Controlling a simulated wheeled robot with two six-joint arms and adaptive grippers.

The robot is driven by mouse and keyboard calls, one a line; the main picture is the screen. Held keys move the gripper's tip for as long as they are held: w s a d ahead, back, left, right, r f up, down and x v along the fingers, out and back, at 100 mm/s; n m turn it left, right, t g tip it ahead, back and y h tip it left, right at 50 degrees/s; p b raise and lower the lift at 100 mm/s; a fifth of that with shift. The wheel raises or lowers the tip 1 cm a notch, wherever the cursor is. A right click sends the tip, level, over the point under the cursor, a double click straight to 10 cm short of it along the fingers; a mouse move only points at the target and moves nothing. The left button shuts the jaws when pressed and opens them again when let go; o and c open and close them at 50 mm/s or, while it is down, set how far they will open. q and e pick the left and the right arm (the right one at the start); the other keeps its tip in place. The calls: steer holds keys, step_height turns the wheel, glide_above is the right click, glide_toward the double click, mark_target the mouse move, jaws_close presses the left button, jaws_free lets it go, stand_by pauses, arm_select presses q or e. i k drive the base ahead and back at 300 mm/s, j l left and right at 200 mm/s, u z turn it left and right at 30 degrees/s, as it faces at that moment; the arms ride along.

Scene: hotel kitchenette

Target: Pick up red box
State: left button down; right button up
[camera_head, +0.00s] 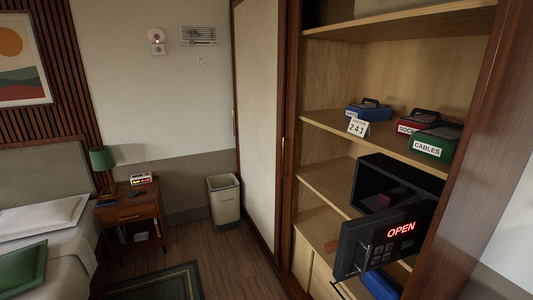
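A red box (408,123) with a dark handle and a white label reading "SOC…" sits on the upper-middle shelf of the open wardrobe at the right. A green box (434,141) labelled "CABLES" stands in front of it and hides part of it. A blue box (368,112) with a dark handle is to its left on the same shelf. Neither of my grippers is in view.
A white sign reading "241" (358,127) stands by the blue box. Below, a black safe (371,167) has its door (378,238) swung open, showing "OPEN". A bin (224,200), nightstand (132,210) and bed are left. The wooden floor (233,262) is clear in the middle.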

mark_target(388, 198)
steer(key=i+j, duration=0.65)
steer(key=i, duration=0.15)
steer(key=i+j+z, duration=0.15)
steer(key=z, duration=1.6)
